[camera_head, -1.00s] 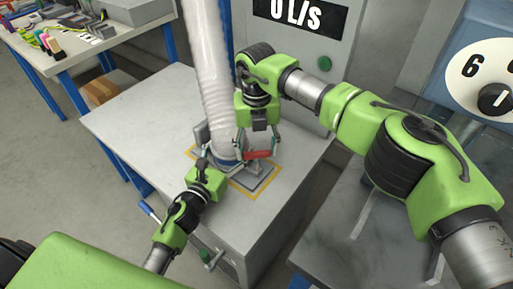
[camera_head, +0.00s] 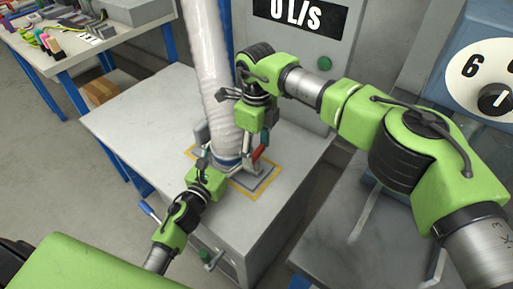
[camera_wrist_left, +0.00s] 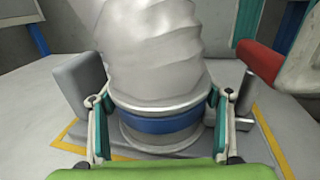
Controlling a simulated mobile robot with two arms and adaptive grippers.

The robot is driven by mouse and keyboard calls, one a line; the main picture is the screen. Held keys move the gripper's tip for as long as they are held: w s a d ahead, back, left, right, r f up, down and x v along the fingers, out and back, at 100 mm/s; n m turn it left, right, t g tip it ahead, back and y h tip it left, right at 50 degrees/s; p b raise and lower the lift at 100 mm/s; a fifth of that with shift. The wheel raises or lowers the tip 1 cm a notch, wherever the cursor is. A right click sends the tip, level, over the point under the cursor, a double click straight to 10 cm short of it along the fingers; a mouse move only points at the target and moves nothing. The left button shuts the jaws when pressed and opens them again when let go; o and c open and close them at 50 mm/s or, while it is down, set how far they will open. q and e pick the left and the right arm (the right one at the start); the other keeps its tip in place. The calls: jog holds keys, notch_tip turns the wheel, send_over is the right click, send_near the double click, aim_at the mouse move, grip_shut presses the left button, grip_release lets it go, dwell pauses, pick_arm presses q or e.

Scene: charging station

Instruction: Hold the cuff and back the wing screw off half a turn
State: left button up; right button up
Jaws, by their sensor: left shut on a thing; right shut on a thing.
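The pale ribbed hose (camera_head: 212,80) ends in a cuff with a blue band (camera_head: 228,162), upright in a stand on the bench. The blue band (camera_wrist_left: 160,123) and metal rim show closely in the left wrist view. My left gripper (camera_wrist_left: 158,112) is shut on the cuff, one finger on each side; its wrist shows in the head view. The red wing screw (camera_head: 258,154) is right of the cuff, and a red part of it (camera_wrist_left: 258,62) shows at upper right in the left wrist view. My right gripper (camera_head: 256,150) points down and is shut on it; the finger contact is partly hidden.
The stand sits inside a yellow outline (camera_head: 254,193) on the grey bench (camera_head: 150,125). A grey upright block (camera_wrist_left: 78,90) stands left of the cuff. A cabinet with a "0 L/S" display (camera_head: 300,14) is behind. The bench's left side is clear.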

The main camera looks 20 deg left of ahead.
aim_at(256, 152)
jog(key=n, duration=0.3)
jog(key=shift+n, duration=2.2)
jog(key=o, duration=1.1)
jog(key=shift+r, duration=0.1)
notch_tip(256, 152, up, 12)
